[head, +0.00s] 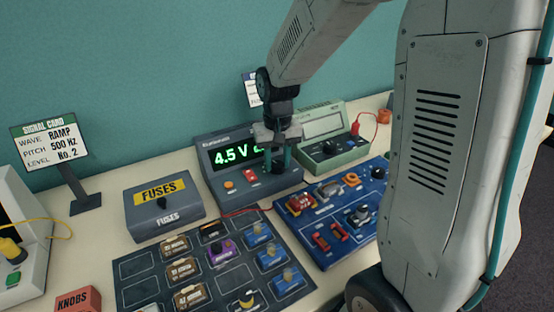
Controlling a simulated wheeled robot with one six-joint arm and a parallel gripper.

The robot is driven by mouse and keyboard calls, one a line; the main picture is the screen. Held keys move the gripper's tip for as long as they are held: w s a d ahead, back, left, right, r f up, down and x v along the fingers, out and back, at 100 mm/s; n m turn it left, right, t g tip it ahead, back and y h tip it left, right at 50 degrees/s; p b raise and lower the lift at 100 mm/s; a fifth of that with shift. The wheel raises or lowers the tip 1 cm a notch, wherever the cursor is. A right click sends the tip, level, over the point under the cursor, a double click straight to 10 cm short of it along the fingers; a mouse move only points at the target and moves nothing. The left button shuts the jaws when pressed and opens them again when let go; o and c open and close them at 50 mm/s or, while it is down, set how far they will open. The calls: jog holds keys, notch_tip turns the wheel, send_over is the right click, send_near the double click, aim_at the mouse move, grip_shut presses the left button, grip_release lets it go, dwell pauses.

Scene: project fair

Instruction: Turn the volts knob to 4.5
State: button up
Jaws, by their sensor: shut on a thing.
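The power supply (213,187) is a grey box with a sloped front at the back middle of the table. Its green display (230,157) reads 4.5 V, with a further character partly hidden by my gripper. My gripper (279,164) points down over the right part of this front, shut on the dark round volts knob (279,168). The fingers and wrist cover part of the knob, so its pointer cannot be seen.
A fuses box (165,217) stands left of the supply, and a green meter (350,155) stands right. A blue board (335,247) with parts and a dark tray (143,290) of components lie in front. A signal card (48,147) stands at left.

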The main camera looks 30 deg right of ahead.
aim_at(278, 164)
jog(key=shift+w+r, duration=0.1)
jog(key=o, duration=1)
jog(key=shift+c, duration=0.2)
notch_tip(278, 164, up, 8)
jog(key=shift+f, duration=0.15)
jog(key=s+a+r+n, duration=0.1)
jog(key=s+a+r, duration=0.1)
jog(key=s, duration=1)
jog(key=s+a+r+n+t, duration=0.1)
jog(key=s+a+r+n, duration=0.1)
jog(key=s, duration=1)
jog(key=shift+a+r, duration=0.25)
jog(key=shift+r, duration=0.45)
